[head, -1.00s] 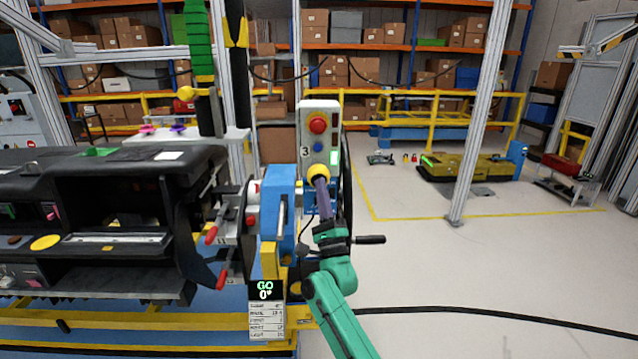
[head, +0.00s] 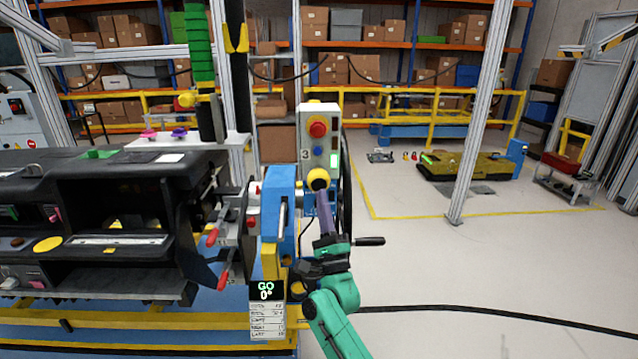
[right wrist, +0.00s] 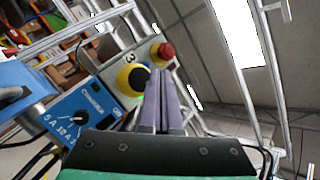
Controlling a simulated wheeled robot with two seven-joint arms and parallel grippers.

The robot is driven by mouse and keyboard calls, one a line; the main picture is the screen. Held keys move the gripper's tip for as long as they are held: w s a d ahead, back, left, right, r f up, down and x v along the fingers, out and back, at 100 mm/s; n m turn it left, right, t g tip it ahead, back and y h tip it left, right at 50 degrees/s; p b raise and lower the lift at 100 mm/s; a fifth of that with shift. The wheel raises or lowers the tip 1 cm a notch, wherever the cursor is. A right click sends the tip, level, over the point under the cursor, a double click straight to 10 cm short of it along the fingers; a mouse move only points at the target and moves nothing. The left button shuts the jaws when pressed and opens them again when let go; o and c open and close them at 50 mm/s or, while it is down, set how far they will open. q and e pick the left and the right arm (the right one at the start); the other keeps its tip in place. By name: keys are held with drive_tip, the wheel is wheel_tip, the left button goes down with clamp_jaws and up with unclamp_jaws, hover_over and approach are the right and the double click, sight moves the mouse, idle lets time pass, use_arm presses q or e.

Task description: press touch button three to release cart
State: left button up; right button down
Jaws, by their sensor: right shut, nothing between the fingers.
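A grey control box (head: 307,137) marked 3 stands upright behind the workpiece. It carries a red button (head: 318,127), a blue button, a lit green lamp (head: 334,159) and, at its lower end, a round yellow touch button (head: 316,176). In the right wrist view the touch button (right wrist: 123,79) shows a yellow ring with a dark centre, near the red button (right wrist: 166,50). My right gripper (head: 322,188) is shut and empty, its purple fingers pointing up just below the touch button. In the right wrist view the fingertips (right wrist: 163,72) appear beside it; contact cannot be told. My left gripper is not in view.
The black dashboard module (head: 120,165) fills the left, with red-handled clamps (head: 213,237) beside a blue fixture (head: 277,205). A black handle (head: 370,241) sticks out beside my right wrist.

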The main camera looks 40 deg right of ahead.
drive_tip(key=shift+s+a+p, duration=0.35)
drive_tip(key=shift+s+a, duration=0.55)
drive_tip(key=shift+s, duration=0.25)
drive_tip(key=w+a+f+n+g+y, duration=0.2)
drive_tip(key=a+f+n+y, duration=0.3)
drive_tip(key=f, duration=0.8)
drive_tip(key=w+f+n+g+y, duration=0.2)
drive_tip(key=f+n+g+y, duration=0.15)
drive_tip(key=f+n, duration=0.6)
drive_tip(key=s+a+f+n+g+y+b, duration=0.1)
drive_tip(key=s+a+f+n+g+y, duration=0.2)
drive_tip(key=f, duration=0.9)
drive_tip(key=s+a+f+n+g, duration=0.25)
drive_tip(key=s+f, duration=0.25)
drive_tip(key=f, duration=0.7)
drive_tip(key=s+a+f+n+g, duration=0.2)
drive_tip(key=s+f+n+g, duration=0.45)
drive_tip(key=s+f, duration=1.05)
drive_tip(key=s+f+n+g, duration=0.2)
drive_tip(key=s, duration=0.6)
drive_tip(key=s+f+n+g, duration=0.2)
drive_tip(key=s+n+g, duration=0.1)
drive_tip(key=s, duration=0.6)
drive_tip(key=shift+d+g+b, duration=0.2)
drive_tip(key=shift+g+b, duration=0.15)
drive_tip(key=shift+b, duration=0.05)
